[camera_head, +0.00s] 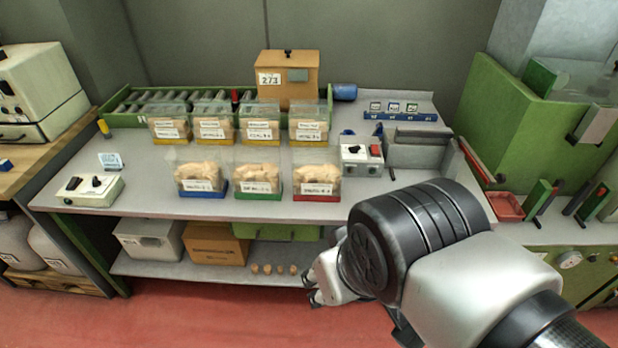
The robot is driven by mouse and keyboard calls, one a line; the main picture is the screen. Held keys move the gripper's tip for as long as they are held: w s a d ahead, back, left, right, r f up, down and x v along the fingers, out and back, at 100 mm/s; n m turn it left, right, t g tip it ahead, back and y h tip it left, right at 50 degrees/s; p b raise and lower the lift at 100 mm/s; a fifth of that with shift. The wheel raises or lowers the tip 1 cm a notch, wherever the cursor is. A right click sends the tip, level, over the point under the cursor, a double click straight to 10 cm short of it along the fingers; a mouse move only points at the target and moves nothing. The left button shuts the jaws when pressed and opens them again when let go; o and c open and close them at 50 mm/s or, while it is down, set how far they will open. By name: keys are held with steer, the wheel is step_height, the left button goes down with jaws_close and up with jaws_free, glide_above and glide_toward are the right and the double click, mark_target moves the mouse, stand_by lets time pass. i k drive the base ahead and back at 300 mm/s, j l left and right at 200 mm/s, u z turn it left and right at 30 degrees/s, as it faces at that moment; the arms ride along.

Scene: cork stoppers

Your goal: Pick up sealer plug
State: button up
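Several small tan cork plugs (280,269) stand in a row on the lower shelf, near its front edge. None is labelled, so I cannot tell which one is the sealer plug. My gripper (311,288) is low at the front of the bench, just right of the row and apart from it. Its fingertips point left and look spread, with nothing seen between them. My wrist and forearm hide the right end of the lower shelf.
A brown box (217,245) and a grey bin (150,240) stand on the lower shelf (190,270), left of the plugs. The worktop (130,195) overhangs them. It carries clear bins of corks (258,179). Red floor (190,310) in front is clear.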

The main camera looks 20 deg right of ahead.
mark_target(380, 133)
steer(key=z, duration=0.8)
